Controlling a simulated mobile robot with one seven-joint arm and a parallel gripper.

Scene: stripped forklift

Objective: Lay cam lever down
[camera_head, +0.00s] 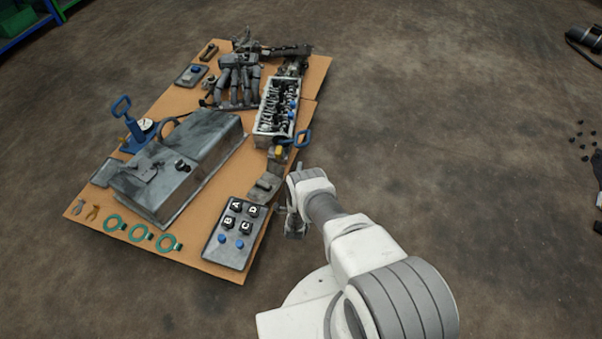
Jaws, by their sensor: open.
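My gripper (292,228) hangs beside the right edge of the cardboard sheet, right of the lettered tray. It is small and dark in this view. It is open, and I see nothing held in it. A blue loop-ended lever (302,138) stands up at the near end of the cylinder head (262,127), above and apart from my gripper. Another blue loop-ended lever (121,105) rises from a blue fixture (138,130) on the left side. I cannot tell which of the two is the cam lever.
A large grey tank (150,190) fills the sheet's left middle. A tray (232,256) holds lettered black knobs and blue knobs. Green rings (140,232) lie at the near left edge. Manifold pipes (238,85) lie at the back. Floor at right is mostly clear.

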